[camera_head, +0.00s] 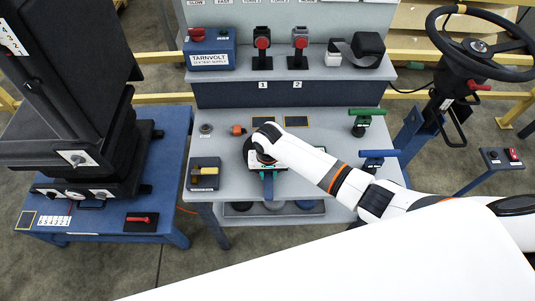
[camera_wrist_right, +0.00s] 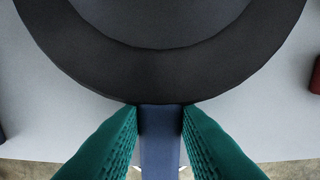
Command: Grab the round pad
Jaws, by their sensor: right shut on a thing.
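The round pad (camera_wrist_right: 150,78) is a dark disc with a raised outer ring and a blue tab (camera_wrist_right: 161,145) at its near edge. In the head view the pad (camera_head: 248,153) lies on the grey table, mostly hidden under my right wrist, and its blue tab (camera_head: 268,188) points toward the front edge. My right gripper (camera_wrist_right: 160,112) has its green ribbed fingers closed on both sides of the tab, close to the disc's rim. In the head view the right gripper (camera_head: 268,172) is largely covered by its own wrist. My left gripper is not in view.
On the grey table (camera_head: 225,205) are an orange part (camera_head: 238,130), a tray with a yellow piece (camera_head: 205,173), a green-handled tool (camera_head: 365,120) and a blue-handled one (camera_head: 377,158). A shelf with a blue box (camera_head: 209,48) stands behind. A steering wheel (camera_head: 480,45) is at right.

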